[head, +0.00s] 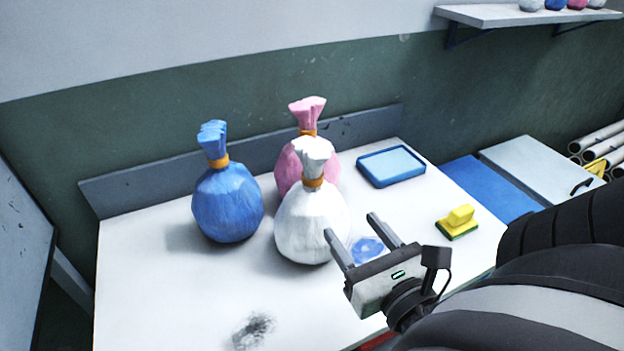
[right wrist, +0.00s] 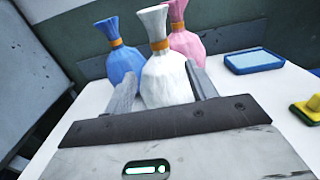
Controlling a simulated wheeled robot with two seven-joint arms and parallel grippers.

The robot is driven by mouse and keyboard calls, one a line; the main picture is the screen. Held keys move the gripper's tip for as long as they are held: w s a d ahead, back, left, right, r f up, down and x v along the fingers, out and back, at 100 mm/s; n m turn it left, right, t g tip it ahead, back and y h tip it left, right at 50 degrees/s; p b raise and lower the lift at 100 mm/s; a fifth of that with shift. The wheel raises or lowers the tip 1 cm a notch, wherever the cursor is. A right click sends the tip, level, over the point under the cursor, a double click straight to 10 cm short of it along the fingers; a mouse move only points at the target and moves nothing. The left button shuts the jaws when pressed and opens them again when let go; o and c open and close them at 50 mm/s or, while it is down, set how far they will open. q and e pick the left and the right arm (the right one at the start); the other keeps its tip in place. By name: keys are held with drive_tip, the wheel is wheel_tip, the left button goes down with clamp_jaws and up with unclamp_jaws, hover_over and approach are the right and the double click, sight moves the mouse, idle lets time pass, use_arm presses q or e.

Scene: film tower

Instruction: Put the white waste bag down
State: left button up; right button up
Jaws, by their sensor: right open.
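The white waste bag (head: 311,222) stands upright on the white table (head: 150,290), tied with an orange band. It also shows in the right wrist view (right wrist: 166,78), between and beyond my finger tips. My right gripper (head: 350,226) is open and empty, just to the right of and in front of the white bag. A blue waste bag (head: 227,203) stands to its left and a pink one (head: 290,165) behind it, partly hidden by the white bag. My left gripper is not in view.
A blue tray (head: 391,167) and a yellow-green sponge (head: 458,222) lie on the table's right side. A blue smear (head: 367,249) is near my gripper and a dark smudge (head: 253,330) near the front. The front left of the table is clear.

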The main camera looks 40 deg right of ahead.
sight(317, 182)
drive_tip(key=b+x, duration=0.4)
drive_tip(key=x, duration=0.5)
drive_tip(key=shift+w+f, duration=0.15)
drive_tip(key=shift+f, duration=0.05)
drive_tip(key=shift+w+r, duration=0.1)
drive_tip(key=shift+w, duration=0.25)
drive_tip(key=shift+w+d+b, duration=0.15)
drive_tip(key=shift+w+b, duration=0.1)
drive_tip(key=shift+b, duration=0.35)
drive_tip(key=shift+w+d+b, duration=0.15)
drive_tip(key=shift+w+b, duration=0.25)
drive_tip(key=shift+b, duration=0.15)
drive_tip(key=p+x, duration=0.1)
drive_tip(key=x, duration=0.2)
drive_tip(key=shift+w+d, duration=0.1)
drive_tip(key=shift+w, duration=0.25)
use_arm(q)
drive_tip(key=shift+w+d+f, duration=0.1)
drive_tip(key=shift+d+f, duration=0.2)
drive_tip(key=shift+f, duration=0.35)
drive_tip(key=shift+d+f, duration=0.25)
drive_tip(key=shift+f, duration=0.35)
use_arm(e)
clamp_jaws()
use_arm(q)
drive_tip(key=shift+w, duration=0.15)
